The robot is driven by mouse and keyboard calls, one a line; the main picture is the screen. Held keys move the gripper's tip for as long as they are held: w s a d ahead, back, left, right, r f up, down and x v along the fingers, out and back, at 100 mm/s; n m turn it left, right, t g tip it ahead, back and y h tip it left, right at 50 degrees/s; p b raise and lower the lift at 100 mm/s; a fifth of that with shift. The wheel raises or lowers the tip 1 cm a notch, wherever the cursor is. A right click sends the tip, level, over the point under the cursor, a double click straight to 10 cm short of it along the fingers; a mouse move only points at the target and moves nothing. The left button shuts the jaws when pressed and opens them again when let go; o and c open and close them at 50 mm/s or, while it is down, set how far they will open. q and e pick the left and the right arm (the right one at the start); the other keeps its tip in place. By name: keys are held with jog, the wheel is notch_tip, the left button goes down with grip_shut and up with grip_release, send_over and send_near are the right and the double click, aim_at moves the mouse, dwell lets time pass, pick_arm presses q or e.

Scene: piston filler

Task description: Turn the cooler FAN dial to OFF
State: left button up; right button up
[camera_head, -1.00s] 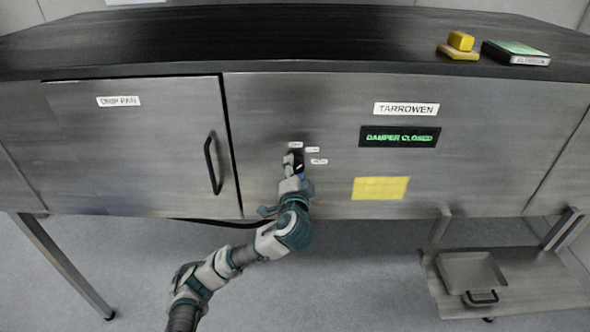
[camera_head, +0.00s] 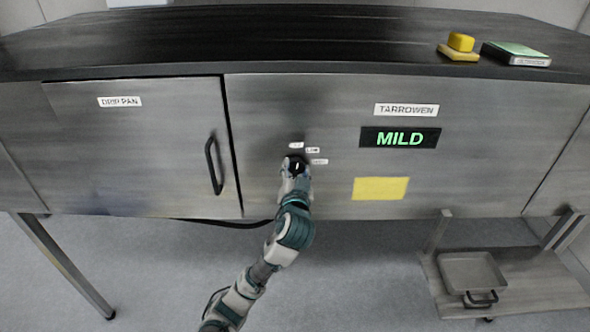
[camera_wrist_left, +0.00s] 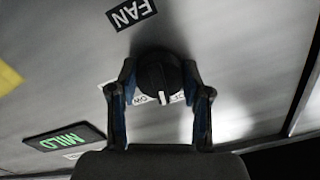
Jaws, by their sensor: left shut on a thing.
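The black, round FAN dial (camera_head: 296,162) is on the steel front panel, partly hidden by my gripper in the head view. In the left wrist view, the dial (camera_wrist_left: 160,73) shows a white pointer line between two small labels, one on each side. The left label (camera_wrist_left: 140,99) seems to read LOW; the other is partly covered. My left gripper (camera_head: 295,171) is at the panel. Its two fingers (camera_wrist_left: 158,80) are shut on opposite sides of the dial. The FAN label (camera_wrist_left: 131,13) shows in the wrist view. My right gripper is not in view.
A display (camera_head: 400,138) reads MILD in green, under a TARROWEN label (camera_head: 406,110). A yellow note (camera_head: 380,189) is below it. The drip pan door handle (camera_head: 213,165) sticks out left of the dial. A metal tray (camera_head: 473,271) sits on a low shelf at right.

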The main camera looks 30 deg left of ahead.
pick_arm(q)
jog(key=shift+f+n, duration=0.2)
jog(key=shift+n, duration=0.9)
jog(key=o, duration=1.2)
jog(key=shift+c, duration=0.2)
jog(key=shift+r, duration=0.1)
jog(key=v, duration=1.2)
